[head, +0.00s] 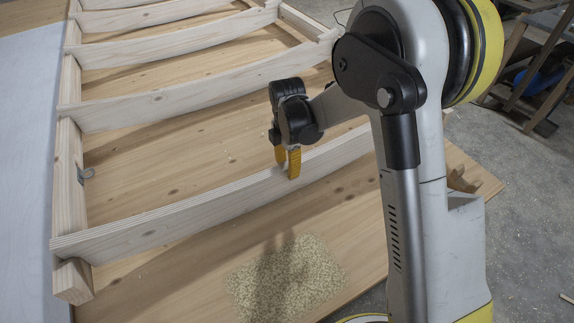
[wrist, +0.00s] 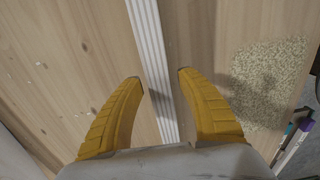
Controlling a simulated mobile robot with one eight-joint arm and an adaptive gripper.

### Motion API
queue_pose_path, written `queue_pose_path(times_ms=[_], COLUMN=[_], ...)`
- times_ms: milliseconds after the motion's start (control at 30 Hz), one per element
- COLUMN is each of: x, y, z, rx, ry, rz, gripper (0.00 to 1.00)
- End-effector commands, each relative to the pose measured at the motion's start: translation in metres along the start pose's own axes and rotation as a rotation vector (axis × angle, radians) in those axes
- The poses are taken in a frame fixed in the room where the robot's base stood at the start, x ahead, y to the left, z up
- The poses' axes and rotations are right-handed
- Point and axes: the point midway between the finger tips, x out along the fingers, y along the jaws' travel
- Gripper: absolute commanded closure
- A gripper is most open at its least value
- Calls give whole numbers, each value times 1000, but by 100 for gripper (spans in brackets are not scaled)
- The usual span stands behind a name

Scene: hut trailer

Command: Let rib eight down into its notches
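The nearest rib (head: 170,222), pale with a layered top edge, appears to be rib eight. It spans the wooden frame, its left end at the left rail (head: 70,185) near the rail's end block (head: 74,281). Its right end is hidden behind my arm. I cannot tell how deep its left end sits in a notch. My gripper (head: 287,170) is at the rib's right part, yellow fingers pointing down on either side. In the wrist view my gripper (wrist: 160,77) is open astride the rib (wrist: 149,45), with a visible gap on each side.
Several other ribs, such as one (head: 200,100), cross the frame farther back. A speckled patch (head: 288,278) lies on the wooden board in front of the rib. A wooden rack stands at the right back.

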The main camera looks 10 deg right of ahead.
Motion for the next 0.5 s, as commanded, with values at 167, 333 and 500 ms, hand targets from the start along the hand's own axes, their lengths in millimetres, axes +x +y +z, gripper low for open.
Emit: queue_pose_path(times_ms=[167, 333, 500], x=[-1, -21, -60], y=[0, 0, 0], z=[0, 0, 0], rx=[0, 0, 0], ry=[0, 0, 0], rz=[0, 0, 0], gripper=[55, 55, 55])
